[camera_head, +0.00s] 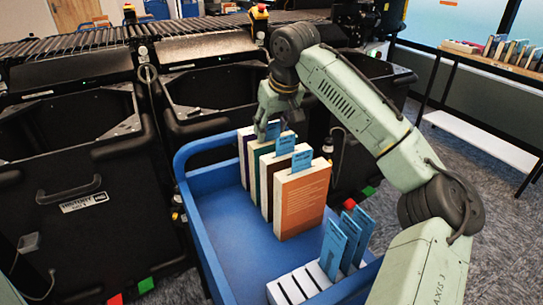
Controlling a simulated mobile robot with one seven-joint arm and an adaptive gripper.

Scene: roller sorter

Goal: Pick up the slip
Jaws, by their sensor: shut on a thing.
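Several upright books stand in a row on a blue cart (225,262), with an orange-covered book (302,205) nearest. Blue slips stick up from their tops, including one in the nearest book (302,160) and one further back (286,144). My gripper (270,132) points down over the far end of the row. It is shut on a blue slip (273,131) at the top of a far book. The slip's lower part is hidden, so I cannot tell how deep it sits in the book.
A white slotted rack (292,287) at the cart's near end holds several blue slips (334,248). Black bins (75,165) and a roller conveyor (90,40) stand behind and left. A shelf with books (490,60) is at the far right.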

